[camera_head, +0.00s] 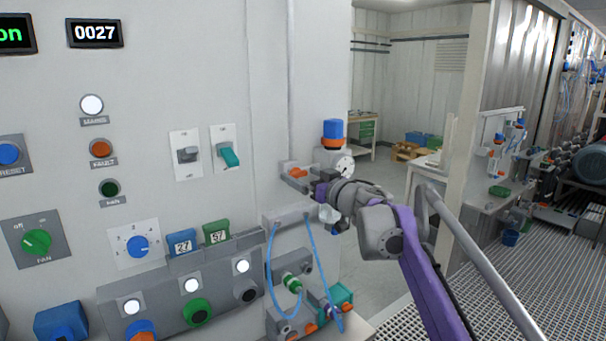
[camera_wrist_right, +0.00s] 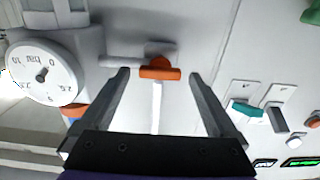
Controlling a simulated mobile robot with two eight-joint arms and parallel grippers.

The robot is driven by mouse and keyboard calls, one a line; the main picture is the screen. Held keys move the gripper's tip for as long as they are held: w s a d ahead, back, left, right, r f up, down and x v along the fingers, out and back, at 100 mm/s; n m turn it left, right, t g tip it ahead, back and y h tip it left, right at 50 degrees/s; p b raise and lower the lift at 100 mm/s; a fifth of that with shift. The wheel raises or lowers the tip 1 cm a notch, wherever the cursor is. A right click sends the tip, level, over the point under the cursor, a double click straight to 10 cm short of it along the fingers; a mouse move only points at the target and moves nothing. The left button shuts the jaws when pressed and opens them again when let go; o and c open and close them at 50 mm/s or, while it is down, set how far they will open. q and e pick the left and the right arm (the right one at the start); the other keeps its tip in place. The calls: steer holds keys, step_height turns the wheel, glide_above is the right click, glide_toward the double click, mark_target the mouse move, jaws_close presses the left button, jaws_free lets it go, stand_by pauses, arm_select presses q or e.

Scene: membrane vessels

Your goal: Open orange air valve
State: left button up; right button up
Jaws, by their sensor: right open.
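The orange air valve handle (camera_wrist_right: 160,73) lies between and just beyond the two fingertips of my right gripper (camera_wrist_right: 158,80) in the right wrist view. The handle sits on a pale pipe fitting on the wall panel. In the head view the orange valve (camera_head: 298,173) is right at the fingertips of my right gripper (camera_head: 303,185), which partly hide it. My right gripper is open, with a finger on each side of the handle and a gap to both. My left gripper is not in view.
A round pressure gauge (camera_wrist_right: 42,75) and a blue-topped regulator (camera_head: 333,132) are beside the valve. Switches (camera_head: 229,158), knobs and lit buttons cover the panel to the left. Blue hoses (camera_head: 270,265) hang below. A grey handrail (camera_head: 480,265) stands at the right.

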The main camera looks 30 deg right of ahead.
steer(key=c, duration=1.4)
steer(key=shift+n, duration=0.3)
steer(key=n, duration=0.8)
steer(key=shift+a+p, duration=0.1)
steer(key=shift+p, duration=0.2)
steer(key=n, duration=0.3)
steer(key=shift+f+n, duration=0.1)
steer(key=shift+n, duration=0.2)
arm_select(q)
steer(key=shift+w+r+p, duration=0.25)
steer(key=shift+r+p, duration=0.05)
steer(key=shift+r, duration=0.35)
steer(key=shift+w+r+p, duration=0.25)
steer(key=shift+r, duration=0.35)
arm_select(e)
steer(key=shift+n, duration=1.9)
steer(key=shift+f, duration=0.1)
